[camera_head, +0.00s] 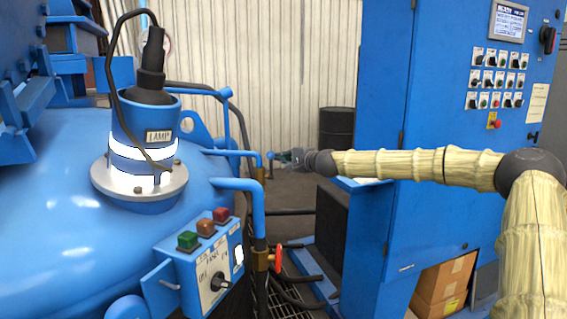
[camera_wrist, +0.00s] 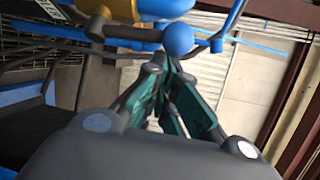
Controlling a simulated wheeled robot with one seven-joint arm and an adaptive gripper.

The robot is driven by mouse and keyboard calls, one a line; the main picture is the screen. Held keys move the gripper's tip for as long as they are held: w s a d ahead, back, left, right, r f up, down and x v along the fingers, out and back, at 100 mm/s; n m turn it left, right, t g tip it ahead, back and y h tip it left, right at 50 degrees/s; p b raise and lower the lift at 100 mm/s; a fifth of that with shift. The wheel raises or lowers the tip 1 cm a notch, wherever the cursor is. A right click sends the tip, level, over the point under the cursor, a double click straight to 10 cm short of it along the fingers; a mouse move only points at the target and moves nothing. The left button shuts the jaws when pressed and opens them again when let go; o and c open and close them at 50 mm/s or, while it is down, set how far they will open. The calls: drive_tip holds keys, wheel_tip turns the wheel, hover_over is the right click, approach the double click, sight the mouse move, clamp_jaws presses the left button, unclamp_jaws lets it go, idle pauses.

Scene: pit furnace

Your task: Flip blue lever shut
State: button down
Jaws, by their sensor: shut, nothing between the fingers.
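The blue lever shows in the wrist view as a dark rod with a round blue knob (camera_wrist: 178,40) on its end, joined at the left to a brass-coloured valve (camera_wrist: 122,8). In the head view the small blue knob (camera_head: 271,156) stands by the pipes, just left of my gripper (camera_head: 283,157). In the wrist view my gripper (camera_wrist: 168,68) has its green fingers shut and empty. The fingertips are close to the knob and overlap its lower edge in the picture; I cannot tell whether they touch it.
A red valve handle (camera_head: 278,257) sits lower on the pipes. The blue furnace (camera_head: 70,190) with its lamp (camera_head: 145,150) and button panel (camera_head: 205,265) fills the left. A blue control cabinet (camera_head: 440,120) stands right, beside my arm. A black drum (camera_head: 336,127) stands behind.

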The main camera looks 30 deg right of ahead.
sight(271, 159)
drive_tip(key=s+a+n+t+b, duration=0.1)
drive_tip(key=n+b, duration=0.1)
drive_tip(key=b, duration=0.7)
drive_tip(key=s+a+f+n+t+y+b, duration=0.1)
drive_tip(key=n+t+b, duration=0.1)
drive_tip(key=b, duration=0.7)
drive_tip(key=s+a+f+n+t+b, duration=0.1)
drive_tip(key=n+t+b, duration=0.1)
drive_tip(key=b, duration=0.7)
drive_tip(key=shift+s+a+y, duration=0.2)
drive_tip(key=shift+s+y, duration=0.2)
drive_tip(key=shift+s+a+n+t+y+b, duration=0.15)
drive_tip(key=shift+n+t+y+b, duration=0.25)
drive_tip(key=shift+b, duration=0.6)
drive_tip(key=shift+s+a+f+b, duration=0.2)
drive_tip(key=shift+f+b, duration=0.1)
drive_tip(key=shift+b, duration=0.65)
drive_tip(key=shift+s+a+f+b, duration=0.2)
drive_tip(key=shift+s+f+b, duration=0.05)
drive_tip(key=shift+f+b, duration=0.35)
drive_tip(key=shift+s+a+f+b, duration=0.2)
drive_tip(key=shift+s+f+b, duration=0.05)
drive_tip(key=shift+f+b, duration=0.35)
drive_tip(key=shift+s+a+f+b, duration=0.2)
drive_tip(key=shift+s+f+b, duration=0.05)
drive_tip(key=shift+f+b, duration=0.35)
